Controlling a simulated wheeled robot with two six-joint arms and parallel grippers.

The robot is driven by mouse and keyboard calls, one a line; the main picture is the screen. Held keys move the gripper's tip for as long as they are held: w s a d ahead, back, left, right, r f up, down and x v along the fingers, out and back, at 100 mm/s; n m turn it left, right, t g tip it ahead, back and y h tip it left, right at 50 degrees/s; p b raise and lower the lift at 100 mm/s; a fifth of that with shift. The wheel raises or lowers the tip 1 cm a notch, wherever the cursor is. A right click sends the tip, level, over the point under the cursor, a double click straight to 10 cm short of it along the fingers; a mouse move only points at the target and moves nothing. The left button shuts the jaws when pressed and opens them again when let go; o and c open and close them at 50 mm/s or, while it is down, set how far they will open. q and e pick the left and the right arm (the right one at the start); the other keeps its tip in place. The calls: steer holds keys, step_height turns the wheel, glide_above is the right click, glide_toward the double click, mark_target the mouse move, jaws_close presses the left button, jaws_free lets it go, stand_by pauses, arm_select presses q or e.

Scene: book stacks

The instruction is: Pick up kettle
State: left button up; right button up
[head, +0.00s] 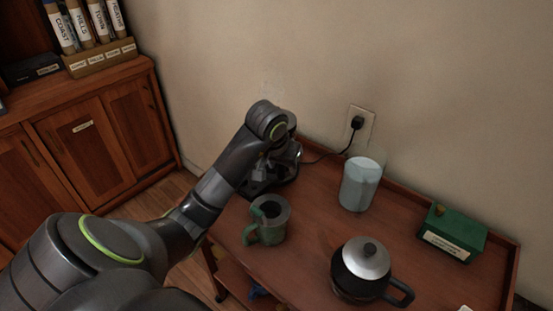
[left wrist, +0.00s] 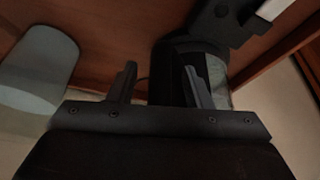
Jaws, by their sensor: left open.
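A round black pot with a silver domed lid and a black side handle (head: 364,262) stands upright at the front of the wooden cart top; it looks like a kettle. A dark corded appliance (head: 287,172) stands at the back left of the cart, partly hidden by my left arm. I cannot tell which of the two is the kettle. My left gripper is at the appliance, largely hidden in the head view. In the left wrist view it (left wrist: 159,68) is open, with a dark cylinder with a glassy side (left wrist: 216,80) beyond and beside its right finger. Contact is unclear.
A green mug (head: 268,220) stands left of the pot. A green box (head: 452,234) is at right. A plug and cord (head: 356,123) run from the wall. The cart has a raised rim.

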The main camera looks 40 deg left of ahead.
arm_select(q)
jaws_close()
stand_by(1.3)
steer(key=shift+r, duration=0.1)
